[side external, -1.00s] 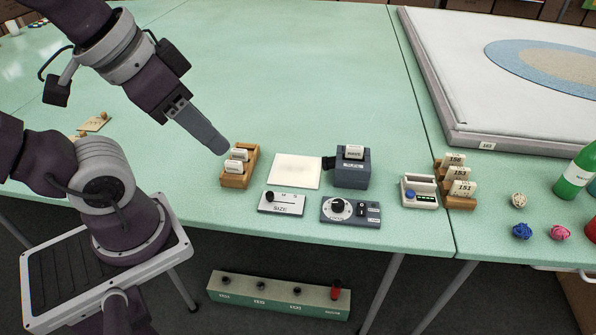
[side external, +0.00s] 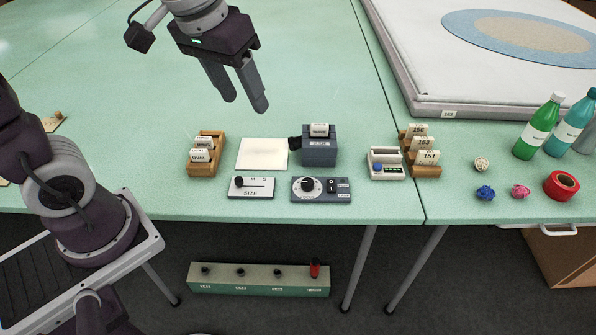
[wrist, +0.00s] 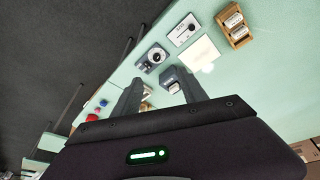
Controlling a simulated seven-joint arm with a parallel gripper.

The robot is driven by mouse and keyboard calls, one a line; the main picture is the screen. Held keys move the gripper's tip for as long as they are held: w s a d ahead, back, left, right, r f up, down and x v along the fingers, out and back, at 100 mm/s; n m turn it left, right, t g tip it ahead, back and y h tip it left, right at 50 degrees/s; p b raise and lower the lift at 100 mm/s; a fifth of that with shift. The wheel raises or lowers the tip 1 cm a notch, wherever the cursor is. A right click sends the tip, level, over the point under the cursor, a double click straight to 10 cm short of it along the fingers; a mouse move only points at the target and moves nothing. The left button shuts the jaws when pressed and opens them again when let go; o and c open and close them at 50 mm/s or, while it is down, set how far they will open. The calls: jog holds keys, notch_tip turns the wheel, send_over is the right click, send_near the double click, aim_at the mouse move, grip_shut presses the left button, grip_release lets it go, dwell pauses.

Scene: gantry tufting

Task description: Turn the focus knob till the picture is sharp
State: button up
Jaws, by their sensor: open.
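The control panel (side external: 335,190) is a flat grey-blue box near the table's front edge, with a dark round knob (side external: 310,185) on a white dial at its left. It also shows in the wrist view, where the knob (wrist: 154,57) is visible. A dark projector box (side external: 319,152) with a card in its top stands behind the panel, its lens facing left. A pale white sheet (side external: 262,154) lies left of it; I cannot make out a picture on it. My gripper (side external: 246,103) is open and empty, high above the table, behind and left of the panel.
A slider box marked SIZE (side external: 251,187) sits left of the panel. A wooden card rack (side external: 206,158) is further left. A white device (side external: 386,164) and numbered cards (side external: 424,150) stand right. Bottles, yarn balls and red tape (side external: 561,185) are far right.

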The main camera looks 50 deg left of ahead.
jog(key=w+f+n+g, duration=0.1)
jog(key=w+f, duration=0.4)
jog(key=w, duration=0.1)
jog(key=n+g, duration=0.2)
jog(key=n, duration=0.1)
send_over(308, 181)
notch_tip(308, 181, down, 16)
jog(key=shift+s+f, duration=0.1)
notch_tip(308, 181, down, 8)
jog(key=shift+f, duration=0.15)
grip_shut()
